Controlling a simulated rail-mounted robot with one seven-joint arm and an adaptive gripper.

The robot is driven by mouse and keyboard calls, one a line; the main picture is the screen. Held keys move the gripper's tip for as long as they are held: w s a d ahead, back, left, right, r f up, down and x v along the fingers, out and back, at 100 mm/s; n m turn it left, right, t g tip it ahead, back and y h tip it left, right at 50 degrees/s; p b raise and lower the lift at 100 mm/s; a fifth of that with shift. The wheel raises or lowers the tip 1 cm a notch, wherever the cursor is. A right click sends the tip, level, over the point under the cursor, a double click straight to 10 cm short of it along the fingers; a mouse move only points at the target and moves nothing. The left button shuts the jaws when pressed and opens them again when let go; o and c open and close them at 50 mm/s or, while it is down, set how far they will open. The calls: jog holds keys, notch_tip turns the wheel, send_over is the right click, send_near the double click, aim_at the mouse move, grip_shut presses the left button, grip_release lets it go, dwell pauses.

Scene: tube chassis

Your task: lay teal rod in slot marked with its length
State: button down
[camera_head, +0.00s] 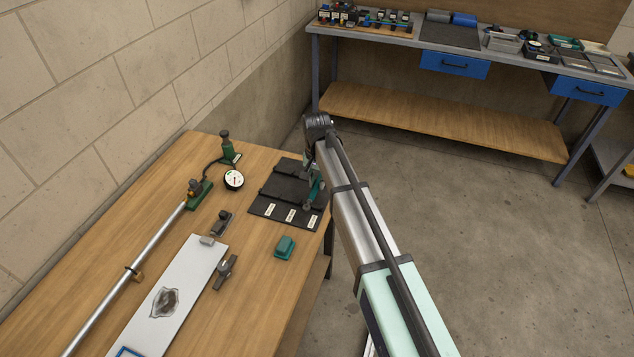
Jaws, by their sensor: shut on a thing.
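The teal rod (316,189) shows as a short, slanted teal piece at the right part of a dark slotted tray (263,206) on the wooden table. My gripper (313,178) points down there, partly hidden by my own arm, and is shut on the rod. The tray has three white labels along its front edge: left (271,210), middle (290,215) and right (312,221). Their print is too small to read. The rod's lower end is near the right label. I cannot tell whether the rod touches the tray.
A teal block (285,247) lies in front of the tray. A dial gauge (233,179) and a green fixture (227,147) stand left of it. A long metal tube (125,279) and a white plate (170,300) fill the table's left part. A workbench (400,42) stands behind.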

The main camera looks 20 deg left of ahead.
jog(key=shift+f, duration=0.6)
jog(key=shift+f, duration=0.4)
jog(key=shift+f, duration=0.1)
jog(key=c, duration=1)
grip_release()
jog(key=shift+c, duration=0.2)
